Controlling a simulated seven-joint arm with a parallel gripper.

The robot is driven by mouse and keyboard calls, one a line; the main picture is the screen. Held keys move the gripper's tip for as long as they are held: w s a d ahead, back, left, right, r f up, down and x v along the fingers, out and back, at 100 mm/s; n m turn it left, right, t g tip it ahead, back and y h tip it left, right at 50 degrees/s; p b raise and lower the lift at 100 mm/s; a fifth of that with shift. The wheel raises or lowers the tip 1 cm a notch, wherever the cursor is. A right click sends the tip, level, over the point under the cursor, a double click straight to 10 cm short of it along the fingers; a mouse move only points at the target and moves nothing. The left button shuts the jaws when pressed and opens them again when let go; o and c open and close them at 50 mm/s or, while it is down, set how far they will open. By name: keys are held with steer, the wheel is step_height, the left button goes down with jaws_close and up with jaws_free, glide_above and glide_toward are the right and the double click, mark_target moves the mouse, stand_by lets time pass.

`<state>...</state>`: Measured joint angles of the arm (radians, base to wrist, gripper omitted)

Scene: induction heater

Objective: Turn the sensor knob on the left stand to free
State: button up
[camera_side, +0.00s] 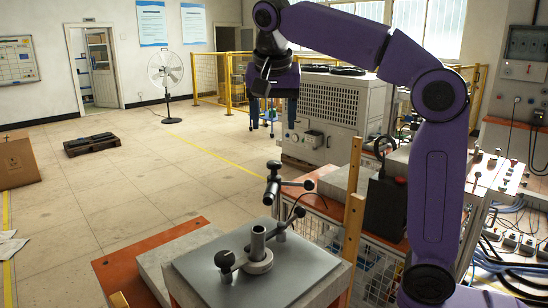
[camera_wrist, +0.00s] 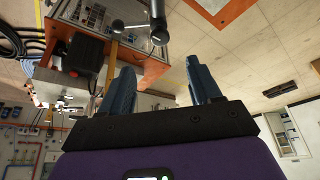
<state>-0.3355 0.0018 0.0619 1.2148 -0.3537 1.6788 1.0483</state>
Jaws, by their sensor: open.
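A metal stand with a round base (camera_side: 258,262) and short upright post is on a grey plate (camera_side: 215,275). A bar with black knobs (camera_side: 225,260) is at its left side. Behind it, a jointed rod arm (camera_side: 273,185) carries black knobs, one at its right end (camera_side: 308,184). I cannot tell which is the sensor knob or how it is set. My gripper (camera_side: 262,115) is high above and behind the stand, apart from it. In the wrist view my gripper (camera_wrist: 163,90) is open and empty, with a metal rod and black knob (camera_wrist: 160,36) beyond the fingers.
A wooden post (camera_side: 353,200) and a black box with a handle (camera_side: 384,205) stand right of the stand. A grey machine (camera_side: 335,115) is farther back. A fan (camera_side: 166,75), pallet (camera_side: 92,144) and cardboard box (camera_side: 17,160) are far left. The floor between is clear.

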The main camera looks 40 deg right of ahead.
mark_target(274, 163)
steer(key=x, duration=1.1)
steer(key=shift+f, duration=0.15)
steer(key=c, duration=1)
